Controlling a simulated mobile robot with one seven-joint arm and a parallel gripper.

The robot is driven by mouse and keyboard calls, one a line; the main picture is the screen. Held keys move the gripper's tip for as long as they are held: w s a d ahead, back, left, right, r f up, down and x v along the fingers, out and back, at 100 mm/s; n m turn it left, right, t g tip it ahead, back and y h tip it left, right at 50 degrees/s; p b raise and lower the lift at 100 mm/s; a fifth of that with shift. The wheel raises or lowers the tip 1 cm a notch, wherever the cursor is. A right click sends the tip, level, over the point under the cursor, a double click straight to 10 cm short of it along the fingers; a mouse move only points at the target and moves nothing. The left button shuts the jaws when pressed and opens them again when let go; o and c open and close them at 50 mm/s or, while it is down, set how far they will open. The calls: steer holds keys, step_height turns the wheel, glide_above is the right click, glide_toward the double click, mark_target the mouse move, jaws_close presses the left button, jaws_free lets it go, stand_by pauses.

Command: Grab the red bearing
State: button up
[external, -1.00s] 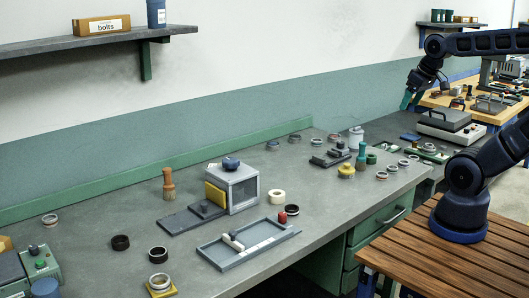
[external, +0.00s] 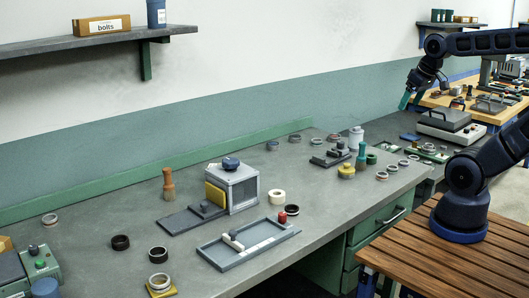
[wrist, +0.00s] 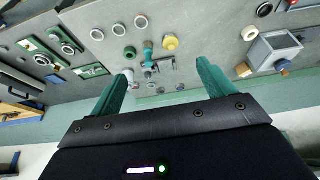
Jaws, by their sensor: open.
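A small red piece (external: 282,216) stands at the back edge of a shallow grey tray (external: 222,262) on the bench, close to a black-rimmed ring (external: 292,210). It is too small to tell whether it is a bearing, and I see no other clearly red ring on this bench. My gripper (external: 405,99) is at the upper right, raised beyond the bench's right part and far from the red piece. In the wrist view my gripper (wrist: 162,69) has its two green fingers wide apart with nothing held.
A grey box (external: 238,188) with a blue knob stands behind the tray. A wooden-handled brush (external: 168,185) stands near the back. A green-and-grey box (external: 40,262) is at lower left.

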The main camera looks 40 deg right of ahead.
steer(key=w+d+m, duration=0.1)
steer(key=w+d, duration=0.2)
steer(key=w, duration=0.9)
steer(key=m+h, duration=0.2)
steer(key=m, duration=0.3)
glide_above(334, 136)
steer(key=s+a, duration=0.2)
steer(key=s, duration=0.2)
step_height(334, 136, down, 21)
steer(key=shift+g, duration=0.3)
steer(key=shift+x, duration=5.4)
steer(key=c, duration=1.2)
